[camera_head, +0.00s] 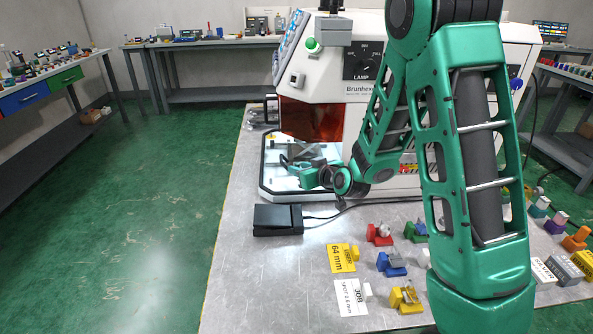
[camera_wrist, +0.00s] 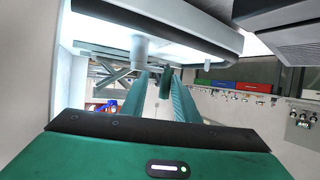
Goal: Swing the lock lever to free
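The white machine (camera_head: 340,112) stands at the back of the bench, with an orange window (camera_head: 308,118) on its front. My gripper (camera_head: 292,164) is low in front of that window, over the machine's pale base plate. In the wrist view my two green fingers (camera_wrist: 160,88) stand apart, with a visible gap. A short dark green piece shows between their tips; I cannot tell whether they touch it. A grey cylinder (camera_wrist: 138,52) hangs from a pale housing just left of the fingertips. I cannot pick out the lock lever for certain; my gripper and arm hide part of this area.
The machine has a LAMP dial (camera_head: 362,60) and a green button (camera_head: 313,45). A black box (camera_head: 277,219) with a cable lies in front of the base. Several small coloured fixtures and a yellow 64 mm card (camera_head: 342,258) are nearer. Bare bench (camera_head: 240,275) is at left.

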